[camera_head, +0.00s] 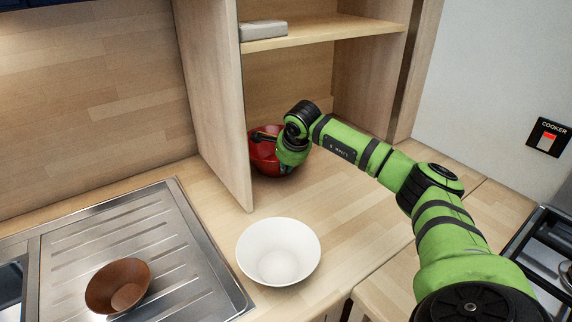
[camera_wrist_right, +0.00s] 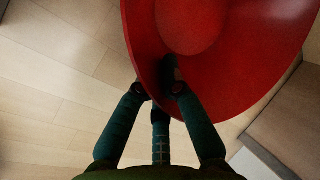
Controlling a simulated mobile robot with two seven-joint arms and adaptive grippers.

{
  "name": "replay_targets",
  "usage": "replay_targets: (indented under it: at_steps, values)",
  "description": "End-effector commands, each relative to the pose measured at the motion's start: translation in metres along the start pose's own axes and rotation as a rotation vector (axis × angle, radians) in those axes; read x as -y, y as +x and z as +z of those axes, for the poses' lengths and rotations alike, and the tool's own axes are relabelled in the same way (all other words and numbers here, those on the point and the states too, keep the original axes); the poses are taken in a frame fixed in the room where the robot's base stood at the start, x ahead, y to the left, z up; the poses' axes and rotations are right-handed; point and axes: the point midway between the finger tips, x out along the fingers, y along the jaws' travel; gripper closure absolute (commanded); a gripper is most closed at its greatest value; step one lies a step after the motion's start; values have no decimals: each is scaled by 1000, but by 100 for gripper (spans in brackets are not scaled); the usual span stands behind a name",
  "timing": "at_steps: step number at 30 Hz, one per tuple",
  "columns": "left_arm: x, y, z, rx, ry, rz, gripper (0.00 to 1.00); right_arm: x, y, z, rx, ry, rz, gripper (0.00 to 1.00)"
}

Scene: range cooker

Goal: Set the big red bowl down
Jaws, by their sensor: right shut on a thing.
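The big red bowl (camera_head: 266,168) is inside the open lower bay of the wooden cabinet, close to its left side panel. It looks roughly upright at counter level; I cannot tell whether its base touches the wood. My right gripper (camera_head: 270,137) reaches in from the right and is shut on the bowl's rim. In the right wrist view the gripper fingers (camera_wrist_right: 162,85) pinch the near edge of the red bowl (camera_wrist_right: 235,70). The wrist hides part of the bowl in the head view. My left gripper is not in view.
A white bowl (camera_head: 278,252) stands on the counter (camera_head: 345,225) in front. A brown bowl (camera_head: 118,286) sits on the metal drainer (camera_head: 165,245) at left. The cabinet's side panel (camera_head: 222,100) and shelf (camera_head: 325,32) bound the bay. A grey box (camera_head: 263,29) lies on the shelf. The hob is right.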

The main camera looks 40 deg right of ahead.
Motion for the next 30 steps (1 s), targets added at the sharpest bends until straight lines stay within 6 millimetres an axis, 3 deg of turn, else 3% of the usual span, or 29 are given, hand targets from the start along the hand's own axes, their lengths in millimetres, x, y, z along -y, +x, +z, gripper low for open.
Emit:
replay_targets:
  at_steps: [5, 7, 8, 20, 23, 30]
  values:
    - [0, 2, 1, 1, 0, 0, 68, 1, 0, 0, 2, 1, -7, 100]
    - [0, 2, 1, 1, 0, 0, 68, -1, 2, 0, 1, 0, 0, 76]
    - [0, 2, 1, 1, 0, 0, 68, -1, 2, 0, 0, 0, 0, 68]
    - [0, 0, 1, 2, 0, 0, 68, 1, -3, 0, 1, 0, -1, 68]
    - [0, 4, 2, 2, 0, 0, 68, 1, -14, 0, 2, 1, -3, 68]
    - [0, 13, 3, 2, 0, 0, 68, 0, -64, 0, 0, -1, -6, 68]
